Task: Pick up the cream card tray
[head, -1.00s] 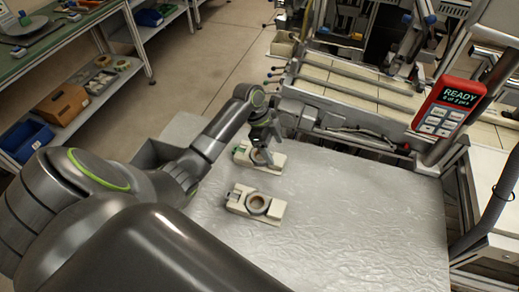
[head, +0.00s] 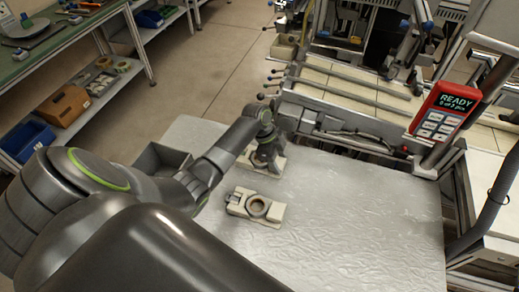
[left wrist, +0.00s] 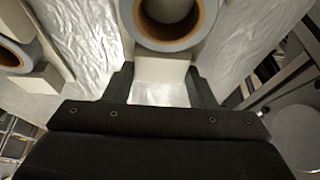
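Two cream trays, each with a grey-and-tan ring, lie on the silver table. The near cream tray (head: 234,208) is clear of my arm. My left gripper (head: 264,158) is down at the far cream tray (head: 277,170) and partly hides it. In the left wrist view, the fingers of my left gripper (left wrist: 161,80) are apart, one on each side of the far tray's narrow cream end (left wrist: 162,69). I cannot tell whether they touch it. The other tray (left wrist: 45,80) shows at the left edge there. My right gripper is not in view.
The silver table (head: 345,215) is bare to the right of the trays. A grey bin (head: 150,160) is at its left edge. A red device (head: 445,112) reading READY is mounted at the right. A conveyor frame (head: 340,120) runs behind the table.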

